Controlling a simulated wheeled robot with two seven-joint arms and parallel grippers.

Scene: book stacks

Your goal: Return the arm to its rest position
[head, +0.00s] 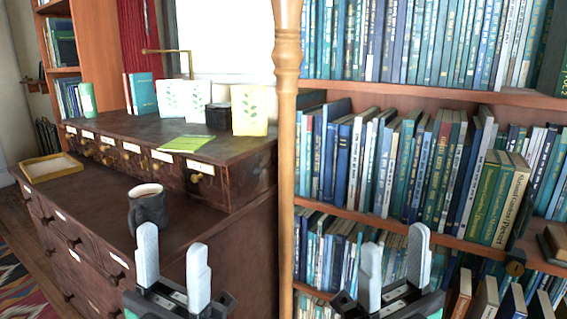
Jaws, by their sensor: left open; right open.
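My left gripper (172,262) is in the lower middle-left of the head view, in front of the dark wooden drawer cabinet (95,215). Its two pale fingers point up and stand apart with nothing between them. My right gripper (394,268) is at the lower right, in front of the bookshelf (420,222). Its fingers also stand apart and are empty. The arm links behind both grippers are mostly out of the picture.
A dark mug (148,209) stands on the cabinet's lower top, just behind my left gripper. A tan tray (50,167) lies at its left end. A wooden post (287,130) rises between cabinet and bookshelf. A patterned rug (25,285) covers floor at lower left.

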